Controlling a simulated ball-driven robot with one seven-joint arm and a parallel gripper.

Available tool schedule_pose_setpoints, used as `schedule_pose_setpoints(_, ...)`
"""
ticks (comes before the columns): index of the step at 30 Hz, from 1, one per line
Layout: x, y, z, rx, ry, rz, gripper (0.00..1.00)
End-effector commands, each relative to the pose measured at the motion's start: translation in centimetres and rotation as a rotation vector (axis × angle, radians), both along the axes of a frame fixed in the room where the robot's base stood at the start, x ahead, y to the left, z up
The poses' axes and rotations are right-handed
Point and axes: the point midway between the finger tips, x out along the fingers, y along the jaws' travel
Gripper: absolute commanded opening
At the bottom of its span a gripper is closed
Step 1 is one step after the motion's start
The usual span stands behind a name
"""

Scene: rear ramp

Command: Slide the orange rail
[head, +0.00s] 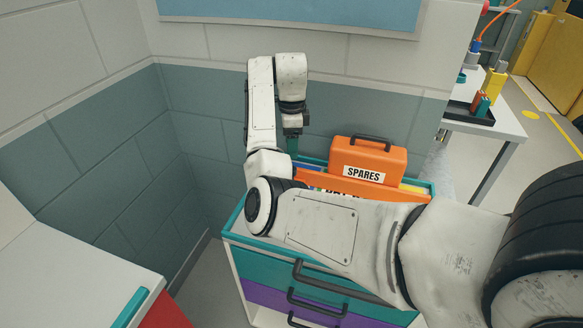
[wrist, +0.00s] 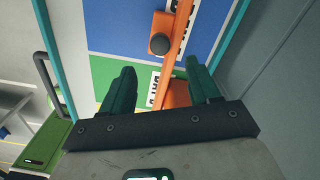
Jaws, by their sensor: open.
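The orange rail (head: 318,180) lies across the top of the teal-rimmed drawer cabinet (head: 232,222) in the head view, partly hidden behind my arm. In the wrist view the orange rail (wrist: 174,52) is a narrow strip running from the top edge down between my fingers. An orange block with a dark round knob (wrist: 159,44) sits beside it. My gripper (wrist: 159,72) is open, with one teal finger on each side of the rail's line. I cannot tell whether either finger touches it.
An orange SPARES case (head: 368,160) with a dark handle stands on the cabinet behind the rail. Blue (wrist: 115,25) and green (wrist: 104,70) panels lie under the rail. Walls stand close behind and left. A white worktop (head: 70,270) is at front left, a table (head: 485,122) at right.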

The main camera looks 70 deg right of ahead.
Motion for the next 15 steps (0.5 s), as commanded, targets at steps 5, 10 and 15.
schedule_pose_setpoints(5, -0.1, 0.1, -3.4, 0.002, 0.002, 0.002, 0.61)
schedule_pose_setpoints(10, -0.1, 0.1, -6.1, 0.001, 0.002, 0.002, 0.61)
schedule_pose_setpoints(15, 0.0, 0.0, -7.8, 0.0, 0.0, 0.002, 0.61)
